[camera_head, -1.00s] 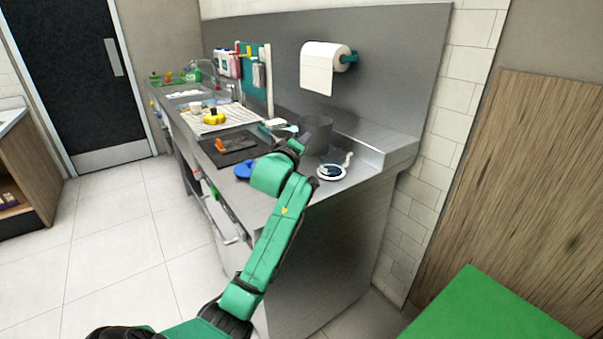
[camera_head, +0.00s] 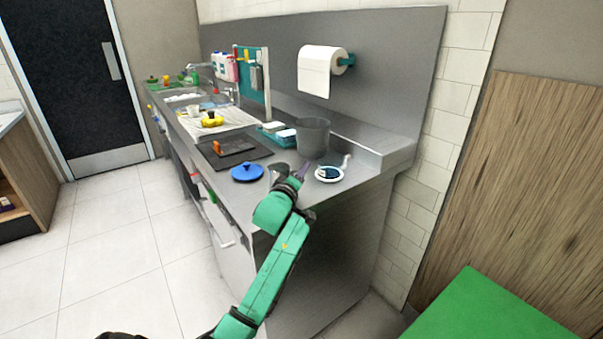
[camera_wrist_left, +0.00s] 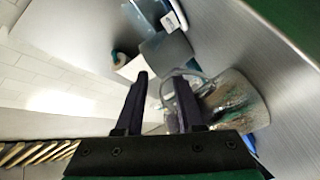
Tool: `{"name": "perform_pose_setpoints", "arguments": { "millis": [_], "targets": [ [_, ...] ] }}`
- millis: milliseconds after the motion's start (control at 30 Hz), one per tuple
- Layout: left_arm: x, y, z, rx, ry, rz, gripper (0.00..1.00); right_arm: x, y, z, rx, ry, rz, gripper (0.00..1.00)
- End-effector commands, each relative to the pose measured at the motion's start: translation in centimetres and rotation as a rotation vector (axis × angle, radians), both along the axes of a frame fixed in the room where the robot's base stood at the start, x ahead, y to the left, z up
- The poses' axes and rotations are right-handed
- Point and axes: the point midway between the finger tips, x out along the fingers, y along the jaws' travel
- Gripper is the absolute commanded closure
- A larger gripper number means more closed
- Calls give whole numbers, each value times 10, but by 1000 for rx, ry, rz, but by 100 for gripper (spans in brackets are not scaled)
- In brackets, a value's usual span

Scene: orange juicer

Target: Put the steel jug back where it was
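The steel jug (camera_wrist_left: 237,95) is shiny and shows in the left wrist view just right of my left gripper (camera_wrist_left: 160,78). Its thin handle loops around the gap between the fingers and behind the right finger. The two dark fingers stand apart, and I see no clear grip on the handle. In the head view the left gripper (camera_head: 301,169) is low over the front right part of the counter. A small grey piece of the jug (camera_head: 280,169) shows beside it; the rest is hidden by my arm. The right gripper is not in view.
A grey bucket (camera_head: 313,138) stands behind the gripper. A white-rimmed round dish (camera_head: 329,173) is close on its right, a blue lid (camera_head: 247,172) on its left. A black mat (camera_head: 233,150) lies farther left. A paper roll (camera_head: 319,70) hangs on the back wall.

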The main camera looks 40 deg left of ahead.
Motion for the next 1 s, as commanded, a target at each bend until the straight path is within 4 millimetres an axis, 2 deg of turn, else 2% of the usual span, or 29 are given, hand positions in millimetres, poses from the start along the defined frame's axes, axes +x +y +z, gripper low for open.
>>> {"name": "perform_pose_setpoints", "arguments": {
  "millis": [367,567,900,1000],
  "targets": [
    [-4,-2,4,-1,-1,-1,64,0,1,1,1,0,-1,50],
    [-34,-12,4,-2,0,-1,64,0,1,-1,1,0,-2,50],
    [-102,-36,7,-2,0,-1,64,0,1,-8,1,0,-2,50],
    [-111,-39,9,-1,0,0,64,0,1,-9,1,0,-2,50]
  ]
}}
